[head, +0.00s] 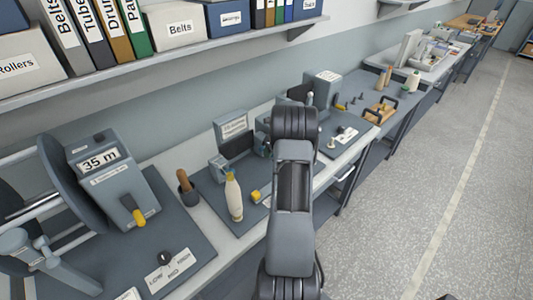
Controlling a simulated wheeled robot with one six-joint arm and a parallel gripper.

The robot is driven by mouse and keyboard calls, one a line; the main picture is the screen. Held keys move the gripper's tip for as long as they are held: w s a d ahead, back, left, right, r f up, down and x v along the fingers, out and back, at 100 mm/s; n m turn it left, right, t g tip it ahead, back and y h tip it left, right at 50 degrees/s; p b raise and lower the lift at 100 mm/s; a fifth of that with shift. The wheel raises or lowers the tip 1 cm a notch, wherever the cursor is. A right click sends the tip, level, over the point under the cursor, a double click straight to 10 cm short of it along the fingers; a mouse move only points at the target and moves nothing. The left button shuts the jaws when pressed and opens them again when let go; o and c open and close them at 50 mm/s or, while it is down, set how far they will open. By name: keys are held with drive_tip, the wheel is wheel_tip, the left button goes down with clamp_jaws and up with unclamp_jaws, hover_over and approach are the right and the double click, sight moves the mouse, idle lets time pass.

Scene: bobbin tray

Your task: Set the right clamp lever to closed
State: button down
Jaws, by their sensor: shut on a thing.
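My dark grey arm reaches up the middle of the view over the bench. My gripper is hidden behind its links. Just left of my arm is a grey fixture with a labelled box (233,126) on a dark mat. A yellow-ended handle (256,196) lies low on that mat, beside a cream bottle-shaped piece (234,198). To the right of my arm, a small yellow-tipped part (340,107) shows near a grey labelled box (325,80). I cannot tell which part is the right clamp lever, or its position; my arm covers much of this area.
A grey machine reading "35 m" (105,180) with a yellow lever stands at left. A LOW/MED dial plate (172,272) lies in front of it. A shelf (165,62) with binders and boxes overhangs the bench. A wooden tray (381,109) sits at right. The floor (430,170) at right is clear.

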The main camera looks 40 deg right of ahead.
idle(0.3)
drive_tip(key=c, duration=0.8)
unclamp_jaws()
drive_tip(key=shift+c, duration=0.2)
drive_tip(key=b+v, duration=0.2)
drive_tip(key=v, duration=1.1)
drive_tip(key=shift+r+b, duration=0.35)
drive_tip(key=shift+b, duration=0.05)
drive_tip(key=shift+s+d, duration=0.1)
